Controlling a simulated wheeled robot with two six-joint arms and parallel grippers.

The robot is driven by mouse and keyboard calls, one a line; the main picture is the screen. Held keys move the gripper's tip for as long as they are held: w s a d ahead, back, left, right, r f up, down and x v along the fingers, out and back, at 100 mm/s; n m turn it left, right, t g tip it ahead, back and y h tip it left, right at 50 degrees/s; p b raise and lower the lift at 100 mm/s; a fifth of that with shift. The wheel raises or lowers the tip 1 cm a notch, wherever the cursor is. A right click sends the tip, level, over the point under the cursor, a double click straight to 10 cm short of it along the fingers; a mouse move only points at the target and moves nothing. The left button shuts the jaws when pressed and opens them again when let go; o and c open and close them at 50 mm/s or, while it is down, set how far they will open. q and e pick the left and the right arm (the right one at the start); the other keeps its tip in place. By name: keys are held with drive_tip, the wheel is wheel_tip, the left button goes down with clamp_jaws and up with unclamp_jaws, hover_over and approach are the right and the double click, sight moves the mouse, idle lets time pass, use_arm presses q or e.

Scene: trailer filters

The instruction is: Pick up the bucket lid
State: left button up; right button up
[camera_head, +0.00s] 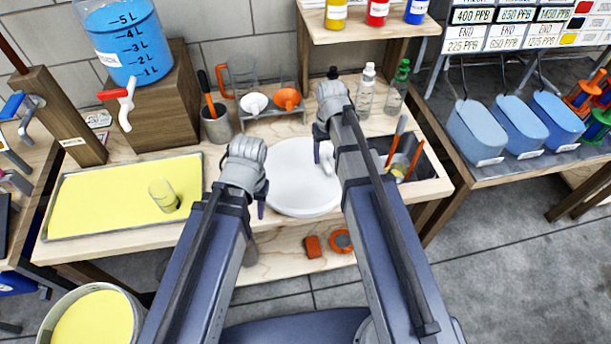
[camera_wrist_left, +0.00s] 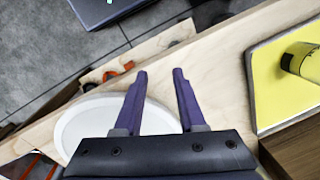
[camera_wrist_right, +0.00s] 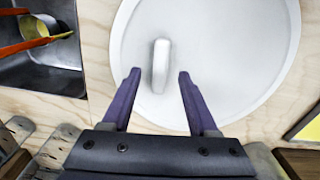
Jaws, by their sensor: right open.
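My right gripper (camera_head: 322,153) is over the lid. In the right wrist view my right gripper (camera_wrist_right: 153,75) is open, its purple fingers on either side of the handle's lower end and apart from it. My left gripper (camera_wrist_left: 161,75) is open and empty near the lid's left side. The left wrist view shows part of the lid (camera_wrist_left: 75,125) behind its fingers. A white bucket (camera_head: 92,318) of yellow liquid stands at the lower left.
A metal sink (camera_head: 425,165) with tools lies right of the lid. A yellow-filled tray (camera_head: 110,200) with a clear beaker (camera_head: 163,195) is on the left. A grey cup (camera_head: 217,125), funnels and bottles stand behind. A lower shelf (camera_head: 285,262) holds orange items.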

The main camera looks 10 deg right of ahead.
use_arm(q)
wheel_tip(320, 180, down, 3)
drive_tip(key=shift+r+b, duration=0.2)
drive_tip(key=shift+b, duration=0.6)
use_arm(e)
wheel_tip(320, 180, down, 3)
drive_tip(key=shift+r, duration=0.25)
use_arm(q)
drive_tip(key=shift+r, duration=0.1)
use_arm(e)
clamp_jaws()
